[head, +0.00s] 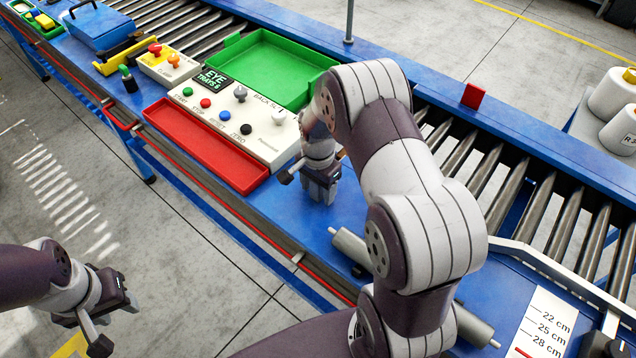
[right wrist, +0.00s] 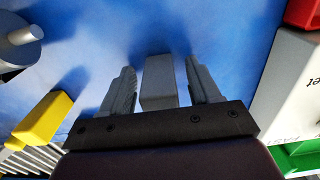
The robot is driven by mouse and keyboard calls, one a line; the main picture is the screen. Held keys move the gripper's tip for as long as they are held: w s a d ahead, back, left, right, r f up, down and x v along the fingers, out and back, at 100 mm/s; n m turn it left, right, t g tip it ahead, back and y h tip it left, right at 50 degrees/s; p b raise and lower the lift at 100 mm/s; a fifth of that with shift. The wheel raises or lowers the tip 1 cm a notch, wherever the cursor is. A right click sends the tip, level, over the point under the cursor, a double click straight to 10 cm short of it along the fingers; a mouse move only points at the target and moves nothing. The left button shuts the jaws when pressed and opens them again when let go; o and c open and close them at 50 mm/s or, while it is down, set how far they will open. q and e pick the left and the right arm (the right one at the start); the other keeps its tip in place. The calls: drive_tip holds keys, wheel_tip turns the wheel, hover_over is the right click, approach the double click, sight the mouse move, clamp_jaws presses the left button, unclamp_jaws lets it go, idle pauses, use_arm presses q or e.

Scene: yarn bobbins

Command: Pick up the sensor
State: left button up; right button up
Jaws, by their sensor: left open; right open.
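A plain grey block (right wrist: 160,82), which looks like the sensor, sits on the blue bench top between the two fingers of my right gripper (right wrist: 160,75) in the right wrist view. The fingers are open on either side of it, with narrow gaps showing. In the head view my right gripper (head: 319,190) points down close to the blue surface, right of the white control panel; the block cannot be made out there behind the gripper and arm. My left gripper (head: 106,318) is open and empty over the floor at the lower left.
The control panel (head: 240,140) stands left of my right gripper, with a red tray (head: 190,140) in front and a green tray (head: 300,88) behind. A metal cylinder (head: 352,246) lies nearby. A roller conveyor (head: 500,190) runs behind. A yellow piece (right wrist: 48,118) shows in the right wrist view.

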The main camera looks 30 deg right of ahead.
drive_tip(key=c, duration=1.1)
